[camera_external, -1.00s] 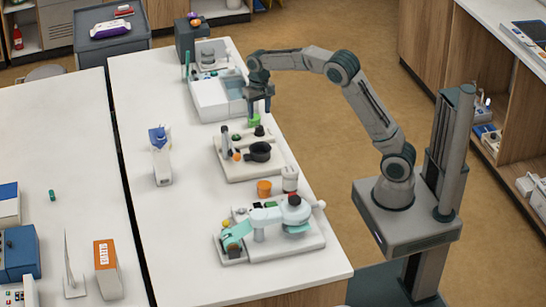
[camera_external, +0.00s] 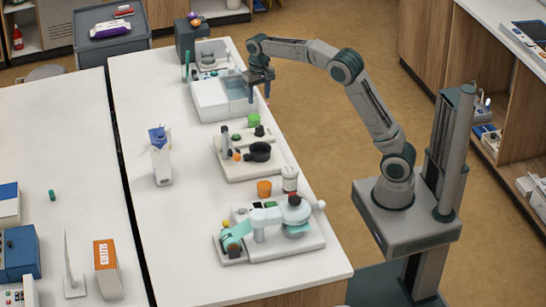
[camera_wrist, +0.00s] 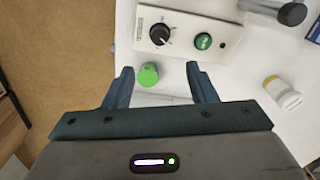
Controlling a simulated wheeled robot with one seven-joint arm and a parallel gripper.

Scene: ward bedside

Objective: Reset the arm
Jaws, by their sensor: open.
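My gripper (camera_external: 259,96) is open and empty. It hangs above the far part of the white table, beside a grey-white tray-like unit.
The white tray unit (camera_external: 208,102) stands left of my gripper. Open floor lies right of the table.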

